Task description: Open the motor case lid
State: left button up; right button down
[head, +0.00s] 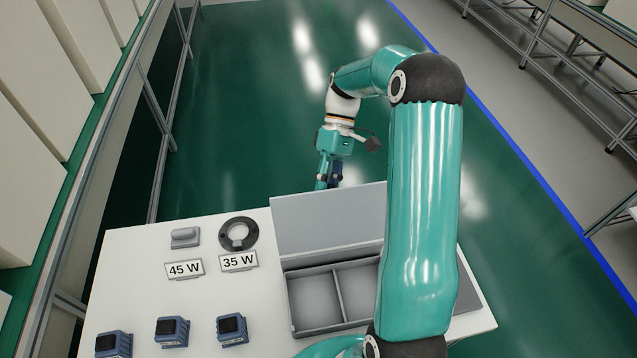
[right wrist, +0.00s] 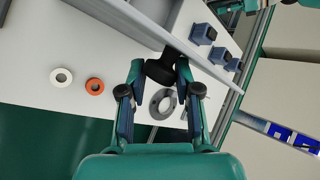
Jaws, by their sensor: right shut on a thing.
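The motor case (head: 318,333) is a grey box on the white table, with empty compartments showing from above. Its flat grey lid (head: 325,220) stands raised and tilted at the far side of the box; my right arm covers the right part of both. My right gripper (head: 327,182) is beyond the lid's far side in the head view. In the right wrist view, my right gripper (right wrist: 160,82) is shut on a dark knob (right wrist: 161,70) by the lid panel (right wrist: 130,18).
Several blue motors (head: 172,330) stand at the table's front left. Behind them are the 45 W sign (head: 184,269), 35 W sign (head: 238,261), a grey piece (head: 185,237) and a dark ring (head: 238,234). An orange ring (right wrist: 95,86) and white ring (right wrist: 61,77) lie on the table.

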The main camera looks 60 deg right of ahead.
jog(key=shift+s+d+f, duration=0.15)
jog(key=shift+d+f, duration=0.05)
jog(key=shift+d, duration=0.05)
jog(key=c, duration=1)
grip_release()
jog(key=shift+d, duration=0.15)
jog(key=shift+o, duration=0.2)
jog(key=shift+r, duration=0.15)
jog(key=v, duration=0.7)
jog(key=shift+w, duration=0.2)
jog(key=shift+x, duration=3.65)
